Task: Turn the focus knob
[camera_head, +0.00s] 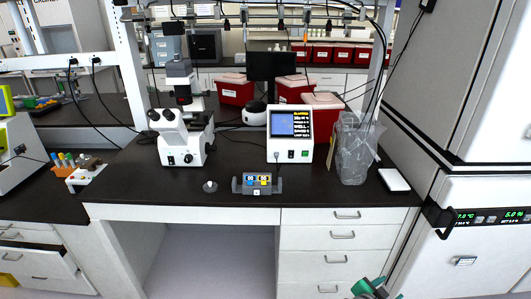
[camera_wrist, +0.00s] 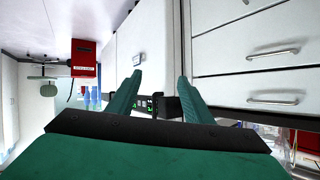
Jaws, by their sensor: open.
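The white microscope (camera_head: 182,138) stands upright on the black bench, left of centre in the head view. A small dark round knob (camera_head: 188,158) shows low on its front; whether this is the focus knob I cannot tell. My gripper shows in the wrist view, its two green fingers (camera_wrist: 160,90) spread with nothing between them. In the head view only a green part of my gripper (camera_head: 370,288) shows at the bottom edge, in front of the drawers and well away to the lower right of the microscope. The microscope is not recognisable in the wrist view.
A white device with a blue screen (camera_head: 290,134) and a small grey rack (camera_head: 257,184) stand right of the microscope. A small metal dish (camera_head: 210,187) lies in front of it. A clear bag (camera_head: 354,148) and an incubator (camera_head: 480,220) are at the right.

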